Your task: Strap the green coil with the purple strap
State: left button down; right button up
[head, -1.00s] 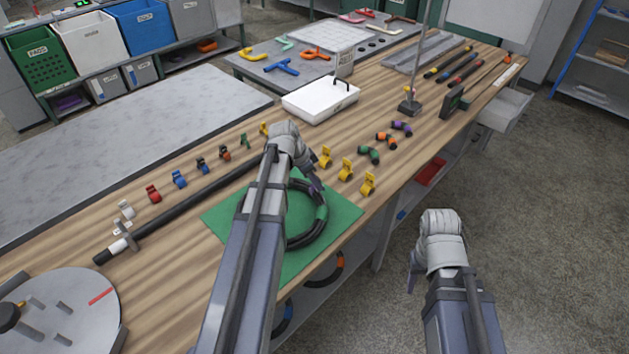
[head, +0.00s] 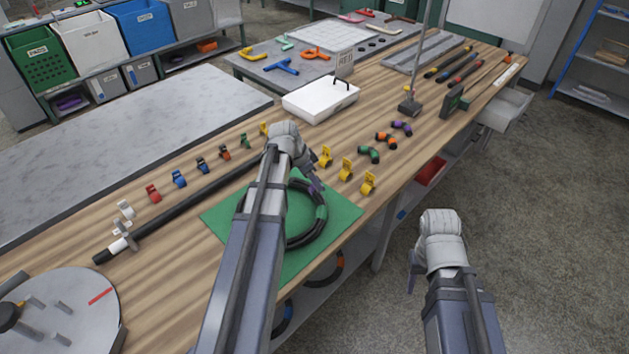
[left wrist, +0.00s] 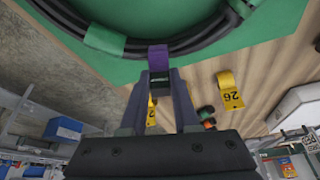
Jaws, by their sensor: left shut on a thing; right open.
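The coil (head: 309,239) is a black hose ring with a green band (left wrist: 105,40), lying on a green mat (head: 343,221). My left gripper (head: 313,184) is over the far side of the coil, partly hidden by my own wrist in the head view. In the left wrist view its fingers are shut on the purple strap (left wrist: 158,58), which lies at the coil's hose beside the green band. I cannot tell whether the strap goes right around the hose. My right gripper (head: 411,281) is open and empty, off the table over the floor at the right.
Yellow numbered clips (head: 346,170) stand just beyond the mat, with green, orange and purple pieces (head: 386,140) behind. A long black bar (head: 190,201) lies left of the mat. A white box (head: 320,100) is farther back. Other coils hang below the table's front edge.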

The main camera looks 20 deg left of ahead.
pick_arm(q)
jog(key=shift+f+b, duration=0.4)
jog(key=shift+b, duration=0.05)
jog(key=shift+f+b, duration=0.65)
jog(key=shift+f, duration=0.05)
jog(key=shift+f+b, duration=0.35)
dwell(0.3)
